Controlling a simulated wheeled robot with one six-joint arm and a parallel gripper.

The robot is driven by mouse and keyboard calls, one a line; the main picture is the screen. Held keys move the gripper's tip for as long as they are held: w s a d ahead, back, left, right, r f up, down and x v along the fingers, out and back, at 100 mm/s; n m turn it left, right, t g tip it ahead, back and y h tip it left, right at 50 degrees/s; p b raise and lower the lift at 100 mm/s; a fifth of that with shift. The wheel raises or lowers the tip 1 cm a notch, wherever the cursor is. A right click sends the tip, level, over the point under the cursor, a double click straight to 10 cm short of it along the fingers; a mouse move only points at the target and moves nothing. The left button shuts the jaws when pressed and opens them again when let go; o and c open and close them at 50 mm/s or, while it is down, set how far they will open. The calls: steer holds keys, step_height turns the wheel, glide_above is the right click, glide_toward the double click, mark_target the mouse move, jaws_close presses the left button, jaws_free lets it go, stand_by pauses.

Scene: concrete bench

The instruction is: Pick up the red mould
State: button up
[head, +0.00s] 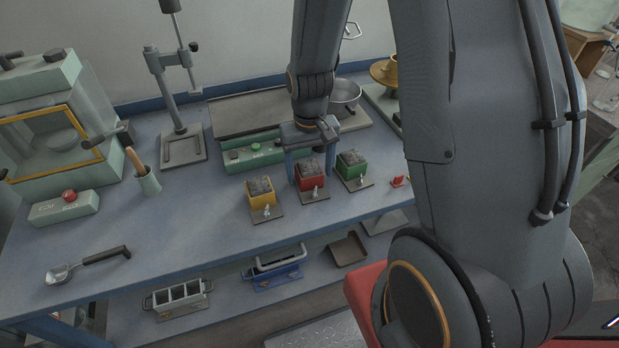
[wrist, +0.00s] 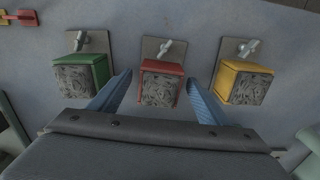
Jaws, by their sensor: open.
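The red mould (head: 311,176) is a small cube-shaped box with a rough grey top, sitting on a grey base plate on the blue bench, between a yellow and a green mould. In the wrist view the red mould (wrist: 161,84) lies centred ahead of my gripper (wrist: 160,85). My gripper (head: 311,172) is open, with one blue finger on the left and one on the right of the red mould. Gaps show between the fingers and the mould in the wrist view. In the head view the gripper body is above and behind the mould.
The yellow mould (head: 260,193) and green mould (head: 351,164) stand close on either side, each on a plate with a wing nut. A green control box (head: 252,155) is behind. A scoop (head: 85,264) lies at left; the bench front between has free room.

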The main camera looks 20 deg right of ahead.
steer(key=shift+f, duration=0.9)
steer(key=c, duration=1.6)
jaws_close()
steer(key=shift+r, duration=0.15)
